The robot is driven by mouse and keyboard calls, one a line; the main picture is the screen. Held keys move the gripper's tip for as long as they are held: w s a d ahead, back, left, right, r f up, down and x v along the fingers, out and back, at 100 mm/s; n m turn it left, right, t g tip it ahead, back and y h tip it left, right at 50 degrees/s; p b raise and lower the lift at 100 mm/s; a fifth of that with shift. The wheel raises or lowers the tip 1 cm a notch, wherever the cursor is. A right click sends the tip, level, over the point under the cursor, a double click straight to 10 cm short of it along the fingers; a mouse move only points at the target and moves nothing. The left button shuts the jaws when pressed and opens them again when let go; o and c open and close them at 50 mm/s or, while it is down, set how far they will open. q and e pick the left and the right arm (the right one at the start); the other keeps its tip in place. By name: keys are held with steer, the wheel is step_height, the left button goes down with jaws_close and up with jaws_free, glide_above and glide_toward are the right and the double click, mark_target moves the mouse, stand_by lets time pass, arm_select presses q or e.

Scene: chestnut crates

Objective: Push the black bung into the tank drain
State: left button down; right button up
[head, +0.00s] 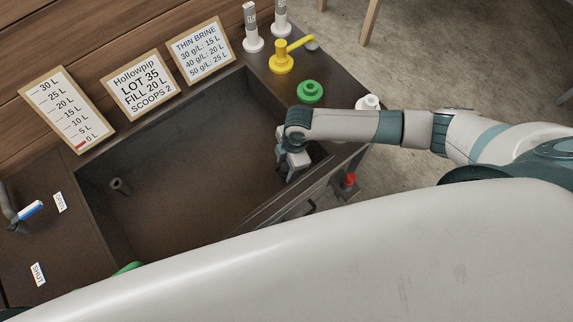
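The tank (190,125) is a dark brown rectangular basin with an empty-looking floor. My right gripper (291,172) reaches down inside the tank's right end, close to its right wall. Its fingers are small and dark here, so I cannot tell whether they are open or shut. I cannot make out the black bung or the drain; the gripper and arm hide part of that corner. A short grey pipe stub (118,187) shows at the tank's left end. My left gripper is out of view.
Three signs, including the lot card (139,86), stand along the back. A yellow lever piece (281,60), green knob (310,91) and white bottles stand at the right. A red knob (349,180) sits below. A blue-white lever (30,209) is at left. My pale body covers the front.

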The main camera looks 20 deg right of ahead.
steer(key=shift+r, duration=0.1)
step_height(320, 180, up, 17)
steer(key=d+b, duration=0.2)
steer(key=shift+d, duration=0.3)
stand_by(0.8)
